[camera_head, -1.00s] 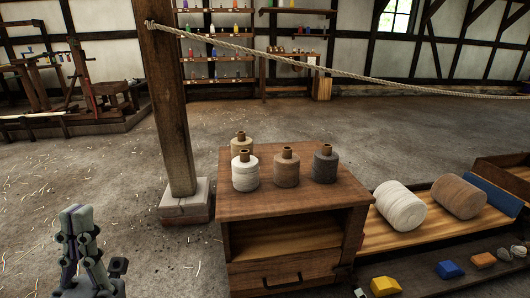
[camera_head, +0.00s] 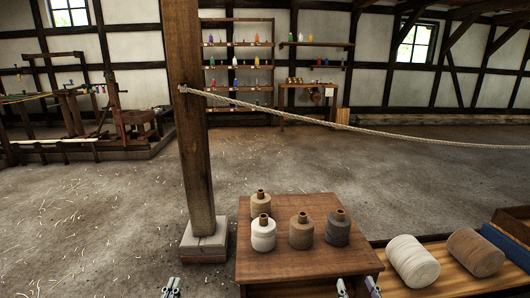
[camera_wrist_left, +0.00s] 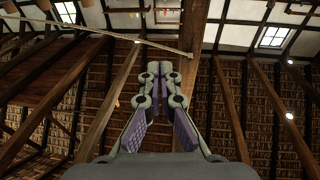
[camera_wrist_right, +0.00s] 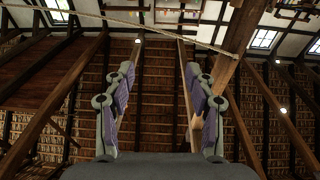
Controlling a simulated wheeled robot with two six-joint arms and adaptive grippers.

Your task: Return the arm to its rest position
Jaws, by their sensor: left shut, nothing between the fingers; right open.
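My left gripper (camera_head: 171,287) shows only its tips at the bottom edge of the head view, left of the small wooden cabinet. In the left wrist view my left gripper (camera_wrist_left: 164,75) points up toward the roof, its fingers together and empty. My right gripper (camera_head: 358,288) shows its two tips at the bottom edge of the head view, in front of the cabinet's right corner. In the right wrist view my right gripper (camera_wrist_right: 160,85) also points up, its fingers wide apart with nothing between them. Most of both arms is out of the head view.
The cabinet (camera_head: 300,264) carries several yarn spools (camera_head: 263,233). A wooden post (camera_head: 195,150) with a rope (camera_head: 300,117) tied to it stands behind left. A tray (camera_head: 450,286) with large rolls (camera_head: 413,261) is at right.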

